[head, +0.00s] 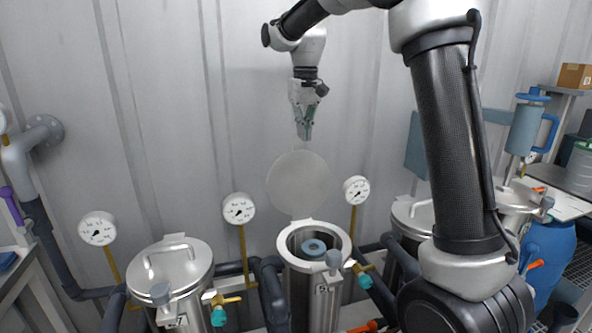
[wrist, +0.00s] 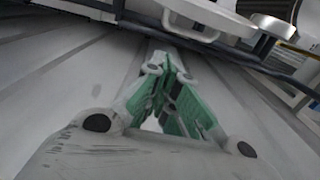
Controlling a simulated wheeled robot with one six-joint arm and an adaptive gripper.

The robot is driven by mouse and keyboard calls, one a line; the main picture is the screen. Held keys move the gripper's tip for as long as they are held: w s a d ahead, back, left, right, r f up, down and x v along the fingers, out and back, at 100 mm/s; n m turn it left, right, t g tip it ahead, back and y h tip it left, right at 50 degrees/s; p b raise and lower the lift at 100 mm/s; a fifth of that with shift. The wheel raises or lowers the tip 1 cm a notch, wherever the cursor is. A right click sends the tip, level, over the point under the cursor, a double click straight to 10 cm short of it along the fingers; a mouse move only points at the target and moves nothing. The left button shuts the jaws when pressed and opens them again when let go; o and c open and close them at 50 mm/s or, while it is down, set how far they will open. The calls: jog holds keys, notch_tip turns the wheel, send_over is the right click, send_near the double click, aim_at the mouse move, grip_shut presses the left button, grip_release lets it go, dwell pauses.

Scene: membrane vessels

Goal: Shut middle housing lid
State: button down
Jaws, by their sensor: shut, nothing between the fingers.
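The middle housing (head: 313,290) is an upright steel cylinder with its top open. A blue-grey ring-shaped part (head: 313,247) shows inside its mouth. Its round grey lid (head: 299,184) stands raised, near vertical, behind the mouth. My gripper (head: 304,136) is above the raised lid in the head view, pointing down, apart from it as far as I can tell. Its green fingers are shut and empty, and they also show in the wrist view (wrist: 168,100).
The left housing (head: 180,268) has its lid down, with a handle on top. Another housing (head: 412,215) at right is partly hidden by my arm. Pressure gauges (head: 239,208) (head: 356,190) stand on yellow stems beside the middle housing. A corrugated wall is behind.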

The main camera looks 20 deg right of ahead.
jog(key=w+a+f, duration=0.2)
jog(key=w+f, duration=0.1)
jog(key=w, duration=0.1)
notch_tip(320, 180, down, 10)
jog(key=shift+g, duration=0.3)
jog(key=shift+s+a+r, duration=0.1)
jog(key=shift+s+r, duration=0.2)
jog(key=shift+s, duration=0.4)
jog(key=shift+s+r, duration=0.25)
jog(key=shift+s, duration=0.5)
jog(key=shift+s+a+r, duration=0.1)
jog(key=shift+s+r, duration=0.2)
jog(key=shift+s, duration=0.4)
jog(key=shift+s+d+r+t, duration=0.1)
jog(key=shift+s+r+t, duration=0.25)
jog(key=shift+t, duration=0.05)
